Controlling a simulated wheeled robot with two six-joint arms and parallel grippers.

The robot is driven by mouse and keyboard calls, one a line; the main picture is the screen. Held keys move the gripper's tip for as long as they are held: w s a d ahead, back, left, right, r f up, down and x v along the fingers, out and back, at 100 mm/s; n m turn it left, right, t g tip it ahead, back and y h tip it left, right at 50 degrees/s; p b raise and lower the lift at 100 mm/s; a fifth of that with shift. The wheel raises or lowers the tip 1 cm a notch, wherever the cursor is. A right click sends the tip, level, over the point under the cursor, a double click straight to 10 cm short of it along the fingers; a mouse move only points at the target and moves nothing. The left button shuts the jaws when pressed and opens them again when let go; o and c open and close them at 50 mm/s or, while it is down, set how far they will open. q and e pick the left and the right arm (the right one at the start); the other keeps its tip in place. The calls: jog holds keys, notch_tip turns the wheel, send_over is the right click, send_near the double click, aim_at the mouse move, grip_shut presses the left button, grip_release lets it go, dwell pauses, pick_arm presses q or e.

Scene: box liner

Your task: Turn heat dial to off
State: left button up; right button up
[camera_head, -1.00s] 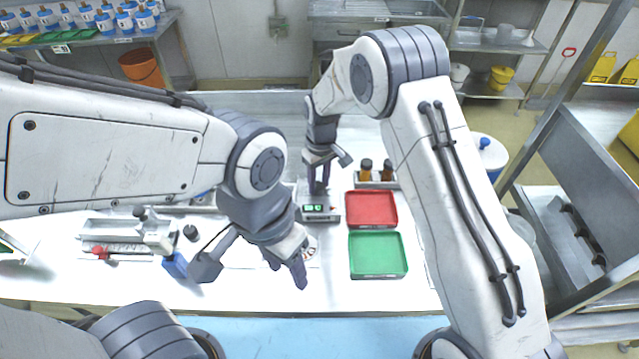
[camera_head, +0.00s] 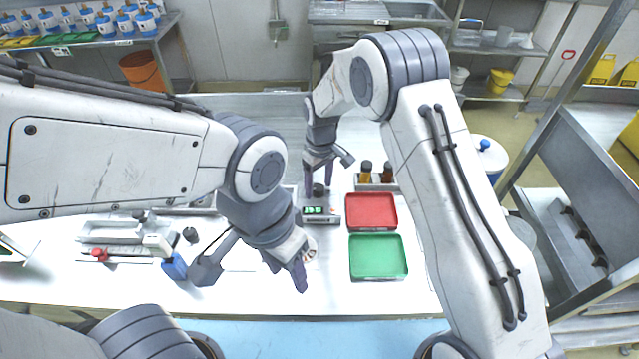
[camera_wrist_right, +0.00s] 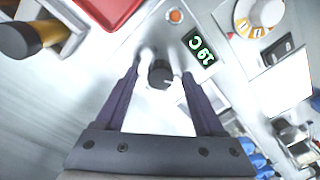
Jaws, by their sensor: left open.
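A small device (camera_head: 318,214) with a lit green display stands on the table, left of the red tray. In the right wrist view its display (camera_wrist_right: 197,46) and a small round orange-topped control (camera_wrist_right: 175,16) show; I cannot tell whether this is the heat dial. A black-topped object (camera_head: 319,190) stands at the device's back; its dark top also shows in the right wrist view (camera_wrist_right: 160,75). My right gripper (camera_head: 319,172) is open just above it, fingers on either side. My left gripper (camera_head: 253,276) is open and empty in front-left of the device.
A red tray (camera_head: 371,211) and a green tray (camera_head: 378,257) lie to the right. A rack with brown bottles (camera_head: 376,176) stands behind them. A white round dial with orange marks (camera_wrist_right: 258,14) shows in the right wrist view. A blue-capped bottle (camera_head: 174,266) stands at left.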

aim_at(320, 186)
notch_tip(320, 186, up, 10)
jog(key=b, duration=0.2)
jog(key=shift+w+d+r, duration=0.15)
jog(key=shift+d+r, duration=0.05)
dwell(0.6)
